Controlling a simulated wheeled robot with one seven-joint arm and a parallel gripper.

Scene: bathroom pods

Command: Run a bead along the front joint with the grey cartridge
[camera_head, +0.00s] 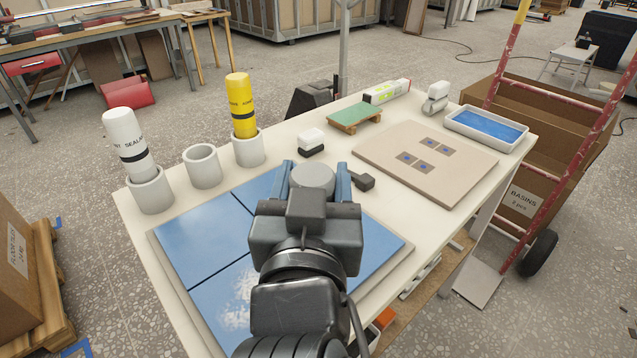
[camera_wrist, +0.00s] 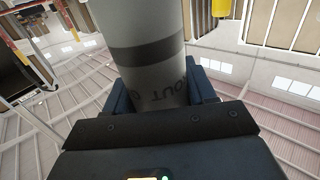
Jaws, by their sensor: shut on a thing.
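My gripper (camera_head: 312,180) is shut on the grey cartridge (camera_head: 313,175), whose round end shows between the fingers. The wrist view shows the cartridge (camera_wrist: 150,65) upright between the fingers, with a dark band and partly hidden lettering. My gripper is over the blue tiled panel (camera_head: 205,240), towards its far right part. Thin dark joints cross the panel (camera_head: 220,272). My arm hides much of the panel's middle and near side, and I cannot see the cartridge's nozzle or whether it touches a joint.
A white cartridge (camera_head: 125,140) and a yellow cartridge (camera_head: 241,105) stand in holders, with an empty holder (camera_head: 202,166) between them. Right are a black-and-white block (camera_head: 311,141), a dark tool (camera_head: 364,181), a beige board (camera_head: 460,160) and a blue-filled tray (camera_head: 487,128). A red hand truck (camera_head: 500,85) stands beyond.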

